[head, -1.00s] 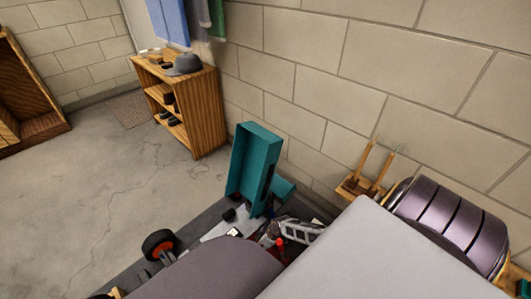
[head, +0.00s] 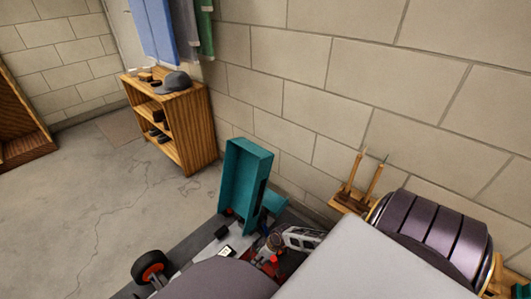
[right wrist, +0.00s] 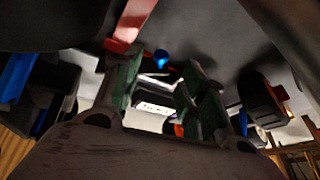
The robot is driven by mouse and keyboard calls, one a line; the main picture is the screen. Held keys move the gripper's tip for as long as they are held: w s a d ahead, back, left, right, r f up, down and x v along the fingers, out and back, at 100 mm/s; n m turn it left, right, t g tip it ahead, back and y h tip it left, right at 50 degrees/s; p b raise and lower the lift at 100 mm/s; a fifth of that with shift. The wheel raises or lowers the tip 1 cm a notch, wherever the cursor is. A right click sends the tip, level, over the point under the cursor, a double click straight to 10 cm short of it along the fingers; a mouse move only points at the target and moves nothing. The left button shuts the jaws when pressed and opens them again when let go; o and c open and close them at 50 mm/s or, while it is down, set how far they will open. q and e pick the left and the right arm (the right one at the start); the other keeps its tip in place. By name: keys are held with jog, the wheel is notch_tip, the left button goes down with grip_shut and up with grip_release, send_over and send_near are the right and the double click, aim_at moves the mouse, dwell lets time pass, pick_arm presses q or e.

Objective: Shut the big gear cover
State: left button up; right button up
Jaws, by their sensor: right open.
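The teal gear cover (head: 240,180) stands raised, its hollow side facing the camera, at the back of the racecar (head: 205,250). A smaller teal part (head: 273,203) sits at its right. In the head view my right gripper (head: 283,243) is low among the car's inner parts, to the right of and below the cover, partly hidden by my own arm. In the right wrist view its green fingers (right wrist: 157,95) are spread apart, with nothing clearly held between them. I cannot tell whether they touch anything. My left gripper is not in view.
A car wheel (head: 151,268) sticks out at the left. A red part (head: 273,259) lies inside the car near the gripper. A wooden shelf (head: 185,130) with a cap stands behind, against the block wall (head: 320,100). The floor at left is clear.

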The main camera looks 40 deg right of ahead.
jog(key=v, duration=0.6)
dwell(0.3)
jog(key=shift+w, duration=0.1)
